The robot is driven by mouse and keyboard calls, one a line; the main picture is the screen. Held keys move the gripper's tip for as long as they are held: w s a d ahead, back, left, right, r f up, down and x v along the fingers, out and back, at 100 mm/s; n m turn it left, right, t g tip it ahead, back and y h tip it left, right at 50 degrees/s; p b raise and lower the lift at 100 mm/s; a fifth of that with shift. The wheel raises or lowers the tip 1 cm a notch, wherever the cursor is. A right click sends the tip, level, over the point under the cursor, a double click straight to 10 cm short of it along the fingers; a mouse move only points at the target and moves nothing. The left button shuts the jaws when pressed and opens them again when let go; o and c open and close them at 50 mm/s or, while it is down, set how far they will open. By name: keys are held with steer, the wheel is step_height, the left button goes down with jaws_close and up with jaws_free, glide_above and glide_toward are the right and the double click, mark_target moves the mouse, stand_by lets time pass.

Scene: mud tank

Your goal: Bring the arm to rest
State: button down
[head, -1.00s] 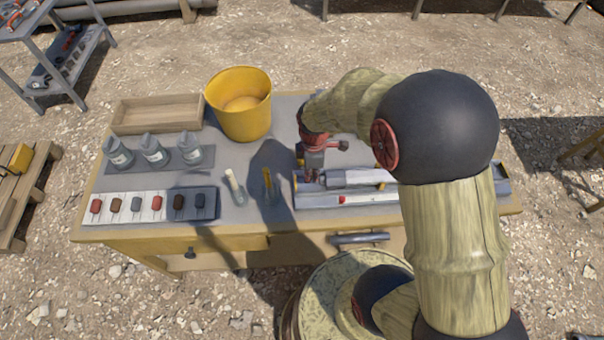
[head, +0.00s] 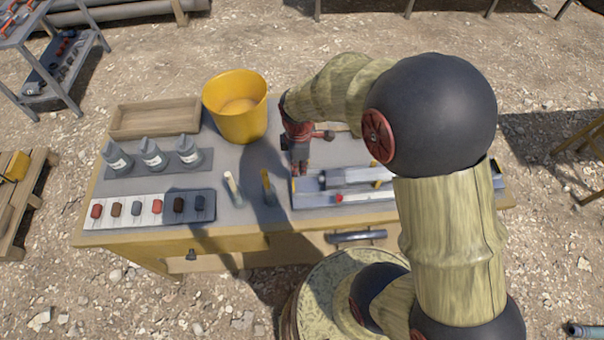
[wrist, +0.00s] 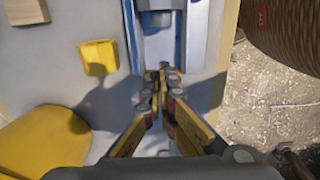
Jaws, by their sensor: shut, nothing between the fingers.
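My gripper (head: 299,170) points down above the left end of a long grey metal fixture (head: 350,200) on the workbench. Its fingers are together with nothing between them. In the wrist view, my gripper's fingertips (wrist: 163,88) meet over the end of the blue-edged fixture (wrist: 203,30). My arm reaches over the right side of the bench and hides part of the fixture's right end.
The workbench (head: 230,165) holds a yellow bucket (head: 240,122), a wooden tray (head: 153,133), several grey bottles (head: 152,152) and a strip of coloured samples (head: 150,208). Two small upright holders (head: 232,187) stand left of my gripper. Air above the bench looks clear.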

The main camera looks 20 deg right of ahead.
step_height(320, 180, up, 5)
steer(key=shift+a+r+p, duration=0.1)
steer(key=shift+p, duration=0.25)
steer(key=s+r+m+t, duration=0.2)
steer(key=s+r+m, duration=0.5)
steer(key=r, duration=0.4)
steer(key=s+a+r+m+t+b, duration=0.1)
steer(key=s+r+m+t, duration=0.2)
steer(key=s+r+m, duration=0.4)
step_height(320, 180, up, 4)
steer(key=shift+s+r+t, duration=0.1)
steer(key=shift+s+t, duration=0.2)
steer(key=shift+s, duration=0.15)
